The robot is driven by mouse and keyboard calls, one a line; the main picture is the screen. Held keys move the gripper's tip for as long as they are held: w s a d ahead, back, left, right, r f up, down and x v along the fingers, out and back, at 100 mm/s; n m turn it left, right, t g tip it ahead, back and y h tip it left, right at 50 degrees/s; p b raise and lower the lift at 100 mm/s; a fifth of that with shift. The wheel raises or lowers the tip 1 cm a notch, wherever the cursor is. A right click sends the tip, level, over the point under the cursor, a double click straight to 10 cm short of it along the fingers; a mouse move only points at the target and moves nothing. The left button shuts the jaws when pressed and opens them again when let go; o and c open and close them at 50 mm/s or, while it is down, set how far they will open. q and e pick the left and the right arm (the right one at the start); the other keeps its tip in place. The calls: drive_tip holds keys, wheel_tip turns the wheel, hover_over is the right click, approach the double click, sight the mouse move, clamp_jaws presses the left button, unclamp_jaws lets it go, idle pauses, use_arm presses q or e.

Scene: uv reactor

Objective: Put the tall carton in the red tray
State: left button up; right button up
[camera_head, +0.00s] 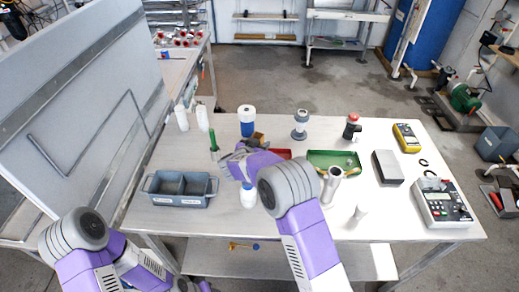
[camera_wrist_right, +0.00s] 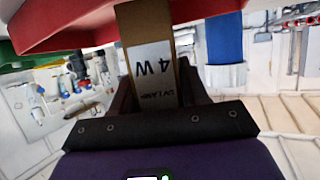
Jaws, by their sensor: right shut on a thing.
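The tall carton (camera_wrist_right: 148,30) is brown with a white label reading "UV LAMP" and "4 W". My right gripper (camera_wrist_right: 160,92) is shut on it, with a finger on each side in the right wrist view. In the head view, only the carton's brown top (camera_head: 259,137) shows beyond my right gripper (camera_head: 248,147). The red tray (camera_head: 284,153) is mostly hidden behind my right arm, just right of the gripper. Its red side (camera_wrist_right: 85,22) also shows close to the carton in the right wrist view; I cannot tell whether they touch. My left gripper is not clearly visible.
A green tray (camera_head: 335,157) adjoins the red tray's right side. A blue-and-white bottle (camera_head: 247,121) stands behind the carton. A grey bin (camera_head: 181,202) is at left, and a white bottle (camera_head: 248,196) stands below my right gripper. A grey block (camera_head: 387,167) and meter (camera_head: 441,205) are at right.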

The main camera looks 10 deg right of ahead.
drive_tip(key=shift+f, duration=0.55)
drive_tip(key=shift+f, duration=0.1)
drive_tip(key=o, duration=1.1)
drive_tip(key=shift+r, duration=0.2)
drive_tip(key=p+v, duration=0.2)
drive_tip(key=v, duration=1)
drive_tip(key=shift+f, duration=0.15)
